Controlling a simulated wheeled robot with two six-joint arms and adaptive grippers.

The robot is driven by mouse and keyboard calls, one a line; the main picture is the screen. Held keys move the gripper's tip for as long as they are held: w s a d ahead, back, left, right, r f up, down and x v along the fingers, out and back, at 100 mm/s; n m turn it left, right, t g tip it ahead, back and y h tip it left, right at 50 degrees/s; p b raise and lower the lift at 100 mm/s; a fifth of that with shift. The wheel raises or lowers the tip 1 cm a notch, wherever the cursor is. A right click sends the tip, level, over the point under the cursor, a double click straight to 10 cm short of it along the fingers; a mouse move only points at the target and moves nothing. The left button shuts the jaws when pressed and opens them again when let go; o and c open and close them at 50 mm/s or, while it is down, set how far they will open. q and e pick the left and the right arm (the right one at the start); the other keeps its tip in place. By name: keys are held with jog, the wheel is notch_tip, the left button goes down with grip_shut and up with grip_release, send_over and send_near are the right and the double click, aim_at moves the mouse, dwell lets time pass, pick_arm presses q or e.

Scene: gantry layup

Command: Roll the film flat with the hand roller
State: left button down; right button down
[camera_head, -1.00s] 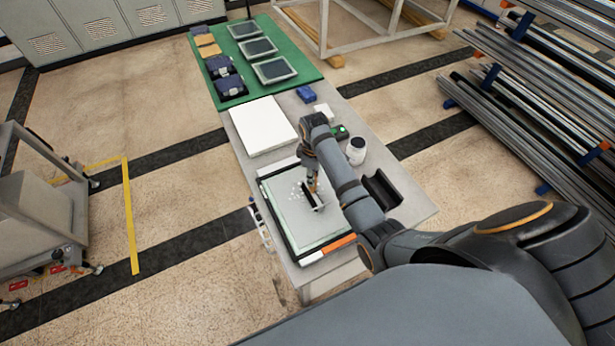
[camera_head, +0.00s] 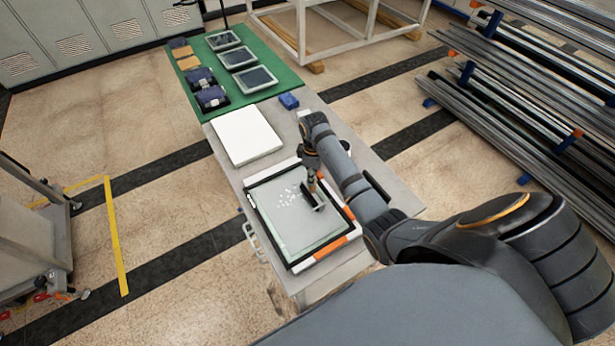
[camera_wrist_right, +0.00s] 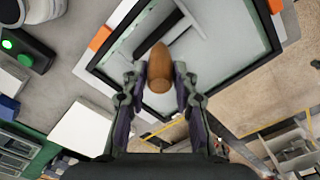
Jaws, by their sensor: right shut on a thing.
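My right gripper (camera_head: 312,176) is shut on the wooden handle of the hand roller (camera_wrist_right: 159,68). In the head view the roller's dark head (camera_head: 313,198) is over the right part of the framed panel (camera_head: 258,217), at or very near its surface; exact contact cannot be told. The film looks like the pale, clear sheet (camera_head: 290,228) inside the black frame. Several small white spots (camera_head: 288,197) show on it, left of the roller. In the wrist view the panel's dark frame (camera_wrist_right: 110,53) lies beyond the handle. My left gripper is out of view.
A white block (camera_head: 246,136) lies behind the panel on the grey table. A green mat (camera_head: 241,88) beyond holds several tablets and dark blue units. A blue object (camera_head: 289,101) is near the mat. A green-lit device (camera_wrist_right: 26,50) and a jar (camera_wrist_right: 12,18) show in the wrist view.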

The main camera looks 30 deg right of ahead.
jog(key=shift+d, duration=0.3)
jog(key=shift+a, duration=1.6)
jog(key=a, duration=1.1)
jog(key=shift+s, duration=0.3)
jog(key=shift+d, duration=0.1)
jog(key=shift+w+r, duration=0.1)
jog(key=shift+r, duration=2.45)
